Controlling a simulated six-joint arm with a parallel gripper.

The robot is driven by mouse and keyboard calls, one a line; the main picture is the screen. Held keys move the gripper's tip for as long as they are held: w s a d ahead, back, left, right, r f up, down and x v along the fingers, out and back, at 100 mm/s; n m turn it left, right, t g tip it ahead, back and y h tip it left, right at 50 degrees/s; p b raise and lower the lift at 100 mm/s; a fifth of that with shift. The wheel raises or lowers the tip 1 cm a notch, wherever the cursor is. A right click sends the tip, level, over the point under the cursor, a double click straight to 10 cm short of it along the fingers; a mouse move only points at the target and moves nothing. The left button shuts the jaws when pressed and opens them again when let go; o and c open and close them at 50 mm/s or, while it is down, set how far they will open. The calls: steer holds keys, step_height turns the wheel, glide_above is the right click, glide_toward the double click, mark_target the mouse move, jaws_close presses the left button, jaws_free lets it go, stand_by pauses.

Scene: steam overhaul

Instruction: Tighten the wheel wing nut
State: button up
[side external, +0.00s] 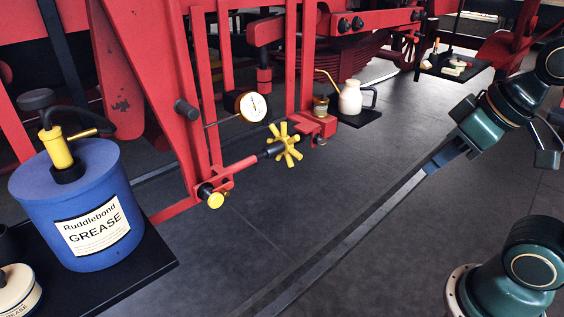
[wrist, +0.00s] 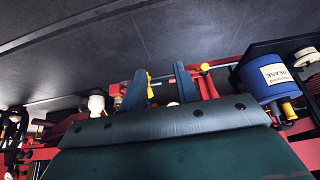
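A yellow spoked wheel (side external: 284,145) sits on a dark shaft on the red frame, in the middle of the side view. Below left of it is a round yellow knob (side external: 213,197) on a red bracket; I cannot tell for sure which is the wing nut. My gripper (side external: 433,164) is well to the right of both, apart from them. In the wrist view its two blue fingers (wrist: 160,74) are spread with nothing between them. The yellow wheel (wrist: 150,88) is partly hidden beside the left finger, and the yellow knob (wrist: 205,67) shows past the right finger.
A blue grease can (side external: 75,205) stands on a black shelf at left. A dial gauge (side external: 252,106) is above the wheel. A cream oil can (side external: 350,98) stands on a black tray behind it. The floor between my gripper and the red frame is clear.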

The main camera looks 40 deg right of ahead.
steer(key=shift+w, duration=0.1)
jaws_close()
steer(key=w+d+t, duration=0.1)
steer(key=w+d, duration=0.4)
steer(key=w, duration=0.6)
steer(key=w+d, duration=0.4)
steer(key=w, duration=0.8)
steer(key=w+d+f+t, duration=0.1)
steer(key=w+d+f, duration=0.5)
steer(key=d, duration=0.4)
steer(key=w+d+f+t, duration=0.1)
steer(key=w+d+f, duration=0.6)
steer(key=d, duration=0.3)
steer(key=shift+w+d+f, duration=0.25)
steer(key=shift+d+f, duration=0.1)
steer(key=shift+f, duration=0.25)
